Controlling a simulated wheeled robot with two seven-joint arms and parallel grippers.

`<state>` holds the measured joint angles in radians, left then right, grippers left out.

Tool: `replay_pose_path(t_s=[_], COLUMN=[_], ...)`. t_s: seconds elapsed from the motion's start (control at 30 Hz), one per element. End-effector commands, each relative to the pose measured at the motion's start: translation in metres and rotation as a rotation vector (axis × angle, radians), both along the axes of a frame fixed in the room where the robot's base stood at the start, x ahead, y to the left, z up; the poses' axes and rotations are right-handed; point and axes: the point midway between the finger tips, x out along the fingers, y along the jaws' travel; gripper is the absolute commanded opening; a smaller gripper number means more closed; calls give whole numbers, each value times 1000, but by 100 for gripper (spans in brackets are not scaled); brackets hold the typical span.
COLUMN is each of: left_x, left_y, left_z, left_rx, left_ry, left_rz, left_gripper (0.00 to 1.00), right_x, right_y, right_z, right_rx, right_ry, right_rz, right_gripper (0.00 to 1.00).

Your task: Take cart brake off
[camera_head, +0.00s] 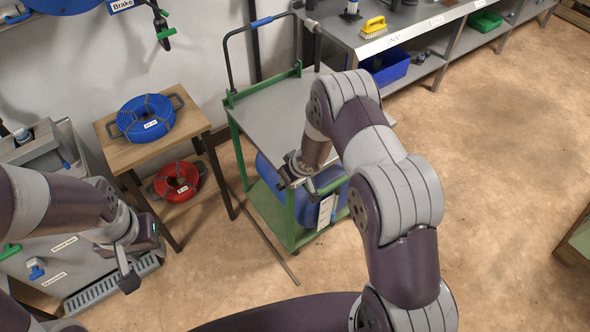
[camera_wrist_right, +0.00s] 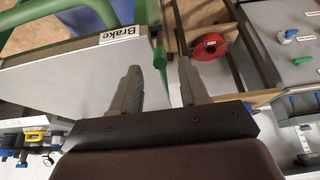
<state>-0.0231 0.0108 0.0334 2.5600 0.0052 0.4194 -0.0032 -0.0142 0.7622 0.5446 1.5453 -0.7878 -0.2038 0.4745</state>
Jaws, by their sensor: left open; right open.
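The cart (camera_head: 268,110) has a green frame, a grey top and a blue-gripped push handle. In the right wrist view a "Brake" label (camera_wrist_right: 122,35) sits on the cart's edge. Beside it a green lever (camera_wrist_right: 159,52) shows its end between the open fingers of my right gripper (camera_wrist_right: 160,68); I cannot tell whether they touch it. In the head view my right gripper (camera_head: 300,183) is at the cart's near edge, and the lever is hidden there. My left gripper (camera_head: 142,258) is open and empty, low on the left near the grey station.
A wooden stand (camera_head: 150,152) holds a blue hose coil (camera_head: 146,117) above and a red coil (camera_head: 177,181) below. A grey shelf with a blue bin (camera_head: 386,66) runs along the back. A thin rod (camera_head: 262,232) lies beside the cart.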

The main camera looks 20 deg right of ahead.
Motion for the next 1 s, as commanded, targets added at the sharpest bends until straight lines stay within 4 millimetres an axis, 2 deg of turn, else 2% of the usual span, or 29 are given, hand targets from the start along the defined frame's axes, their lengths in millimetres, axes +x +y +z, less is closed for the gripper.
replay_pose_path(t_s=[0.03, 0.13, 0.23, 0.33, 0.93, 0.97, 1.0], left_x=[0, 0, 0, 0, 0, 0, 0], left_y=[0, 0, 0, 0, 0, 0, 0], left_z=[2, 5, 8, 10, 10, 10, 10], left_rx=[0, 0, 0, 0, 0, 0, 0], left_ry=[0, 0, 0, 0, 0, 0, 0], left_rz=[0, 0, 0, 0, 0, 0, 0], left_gripper=[43, 43, 43, 43, 43, 43, 43], right_x=[-4, -15, -23, -29, -32, -35, -49], right_y=[-2, -6, -9, -11, -12, -17, -24], right_z=[14, 37, 55, 65, 67, 65, 59], right_rx=[0, 0, 0, -1, -11, -38, -71], right_ry=[-2, -1, -2, -1, 1, 16, 63], right_rz=[0, -2, 0, 0, 14, 24, 13], right_gripper=[45, 45, 45, 45, 45, 45, 45])
